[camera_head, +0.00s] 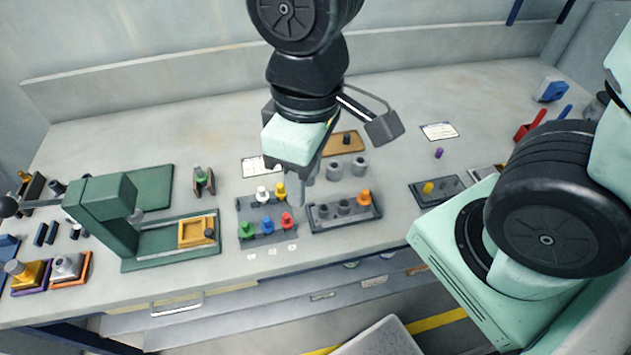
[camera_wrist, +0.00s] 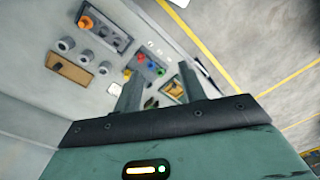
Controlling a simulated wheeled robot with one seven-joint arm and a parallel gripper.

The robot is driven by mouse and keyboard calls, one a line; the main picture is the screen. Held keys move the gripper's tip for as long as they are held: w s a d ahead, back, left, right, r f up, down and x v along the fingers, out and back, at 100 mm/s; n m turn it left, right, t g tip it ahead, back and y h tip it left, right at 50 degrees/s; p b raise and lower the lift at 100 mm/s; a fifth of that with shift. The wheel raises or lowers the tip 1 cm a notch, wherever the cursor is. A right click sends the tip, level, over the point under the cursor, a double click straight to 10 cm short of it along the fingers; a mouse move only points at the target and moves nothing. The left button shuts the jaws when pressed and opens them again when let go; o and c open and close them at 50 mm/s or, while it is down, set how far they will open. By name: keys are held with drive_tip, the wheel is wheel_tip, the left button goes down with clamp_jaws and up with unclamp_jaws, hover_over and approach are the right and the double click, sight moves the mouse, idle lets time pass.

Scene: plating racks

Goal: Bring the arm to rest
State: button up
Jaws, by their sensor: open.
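My gripper (camera_head: 306,182) hangs over the middle of the workbench (camera_head: 215,105), pointing down, above the back of the two small racks. Its two fingers also show in the wrist view (camera_wrist: 131,95), apart and with nothing between them. The left rack (camera_head: 262,238) holds white, yellow, green, blue and red pieces. The right rack (camera_head: 345,224) holds grey pieces and an orange one (camera_head: 364,197) at its right end. The gripper's height above the racks is hard to tell.
A green press-like fixture (camera_head: 110,215) with a yellow block (camera_head: 196,232) stands at left. Grey cylinders (camera_head: 335,170) and a brown board (camera_head: 343,144) lie behind the right rack. A dark tray (camera_head: 438,190) with a yellow piece is at right. The bench's back is largely clear.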

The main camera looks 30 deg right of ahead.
drive_tip(key=s, duration=0.3)
drive_tip(key=shift+a+r, duration=0.1)
drive_tip(key=shift+a, duration=0.05)
wheel_tip(320, 180, down, 5)
drive_tip(key=b, duration=0.5)
drive_tip(key=shift+w, duration=0.1)
